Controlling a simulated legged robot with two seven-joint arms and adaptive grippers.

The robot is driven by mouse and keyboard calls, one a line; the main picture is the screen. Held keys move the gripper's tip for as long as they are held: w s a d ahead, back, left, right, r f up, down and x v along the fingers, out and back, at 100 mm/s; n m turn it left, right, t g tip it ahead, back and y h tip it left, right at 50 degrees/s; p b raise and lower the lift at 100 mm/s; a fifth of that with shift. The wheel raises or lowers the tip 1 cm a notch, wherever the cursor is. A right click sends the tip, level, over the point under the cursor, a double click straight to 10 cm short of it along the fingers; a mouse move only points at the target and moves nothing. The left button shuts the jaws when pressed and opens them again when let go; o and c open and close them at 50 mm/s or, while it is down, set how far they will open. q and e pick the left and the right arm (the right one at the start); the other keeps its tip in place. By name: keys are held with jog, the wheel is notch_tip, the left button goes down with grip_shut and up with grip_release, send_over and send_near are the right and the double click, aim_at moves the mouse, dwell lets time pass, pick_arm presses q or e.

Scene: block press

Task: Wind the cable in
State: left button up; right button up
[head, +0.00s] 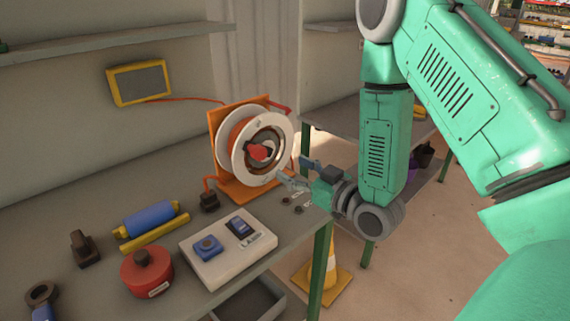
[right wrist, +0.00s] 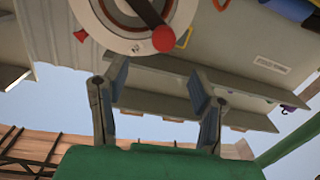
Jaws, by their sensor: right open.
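The cable reel (head: 237,153) has white round flanges on an orange stand at the back edge of the bench, with orange cable wound inside. A red crank knob (head: 260,153) shows at its face. In the right wrist view the red ball knob (right wrist: 164,39) sits at the end of a dark crank arm. A short orange cable end runs from the stand to a black plug (head: 209,201) on the bench. My right gripper (head: 297,170) is open and empty, right of the reel and apart from the knob; its open fingers show below the knob in the wrist view (right wrist: 157,80). My left gripper is out of view.
A switch box (head: 228,262) with blue controls, a red round canister (head: 146,274) and a blue roller (head: 150,219) lie on the bench (head: 80,200). A yellow-framed panel (head: 139,82) hangs on the wall, with a red cable reaching the reel.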

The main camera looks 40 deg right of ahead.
aim_at(263, 149)
jog(key=c, duration=0.6)
jog(key=shift+f+n+b, duration=0.2)
jog(key=shift+n+b, duration=0.1)
grip_shut()
jog(key=a+f+n+h+b, duration=0.1)
jog(key=n+b, duration=0.3)
jog(key=n, duration=0.4)
jog(key=a+f+n+t+h+b, duration=0.1)
jog(key=a+f+n+b, duration=0.2)
jog(key=n, duration=0.4)
jog(key=a+f+n+h+b, duration=0.1)
jog(key=a+f+n+b, duration=0.2)
jog(key=n+b, duration=0.2)
jog(key=shift+a+f+n+t, duration=0.1)
jog(key=shift+a+n+t, duration=0.1)
jog(key=shift+n, duration=0.7)
jog(key=shift+a+n+t, duration=0.1)
jog(key=shift+n+t, duration=0.1)
jog(key=shift+n, duration=0.7)
jog(key=shift+w+r+h, duration=0.2)
jog(key=shift+w+h, duration=0.1)
jog(key=shift+w, duration=0.2)
jog(key=w+d+r, duration=0.3)
jog(key=w+r, duration=0.1)
jog(key=w, duration=0.5)
jog(key=shift+w+d+p, duration=0.15)
jog(key=shift+d+p, duration=0.05)
jog(key=shift+p, duration=0.1)
